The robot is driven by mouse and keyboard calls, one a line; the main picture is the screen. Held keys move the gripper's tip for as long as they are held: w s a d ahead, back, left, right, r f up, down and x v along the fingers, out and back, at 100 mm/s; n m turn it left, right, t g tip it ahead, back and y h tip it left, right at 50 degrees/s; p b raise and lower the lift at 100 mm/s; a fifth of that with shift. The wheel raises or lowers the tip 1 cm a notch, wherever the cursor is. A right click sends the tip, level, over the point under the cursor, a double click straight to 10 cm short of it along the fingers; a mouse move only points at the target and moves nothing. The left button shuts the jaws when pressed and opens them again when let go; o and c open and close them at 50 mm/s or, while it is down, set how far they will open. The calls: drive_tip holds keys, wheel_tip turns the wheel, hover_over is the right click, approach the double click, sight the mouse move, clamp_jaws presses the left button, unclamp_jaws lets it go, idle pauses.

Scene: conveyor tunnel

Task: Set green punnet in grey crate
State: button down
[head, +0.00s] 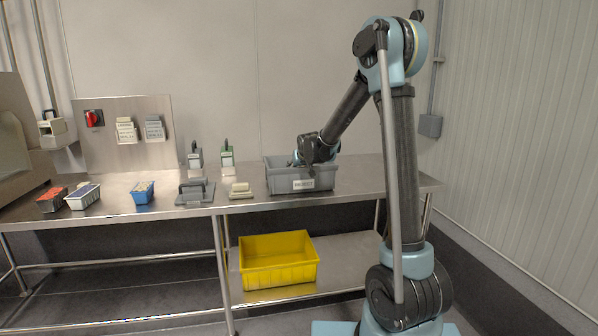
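The grey crate (325,181) stands on the right part of the steel table, with a white label on its front wall. My gripper (297,161) is at the crate's opening, near its left half, reached down from the right. Its fingertips are small and partly hidden by the crate and the wrist, so I cannot tell whether it is open or shut or holds anything. I cannot make out a green punnet; the crate's inside is mostly hidden behind its front wall.
On the table's left are a dark punnet with red contents (52,199), a white punnet (83,196) and a blue punnet (143,192). A grey handled plate (195,191) and a cream block (241,191) lie left of the crate. A yellow crate (278,275) sits on the lower shelf.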

drive_tip(key=c, duration=0.5)
unclamp_jaws()
drive_tip(key=shift+r, duration=0.2)
drive_tip(key=shift+v, duration=6.25)
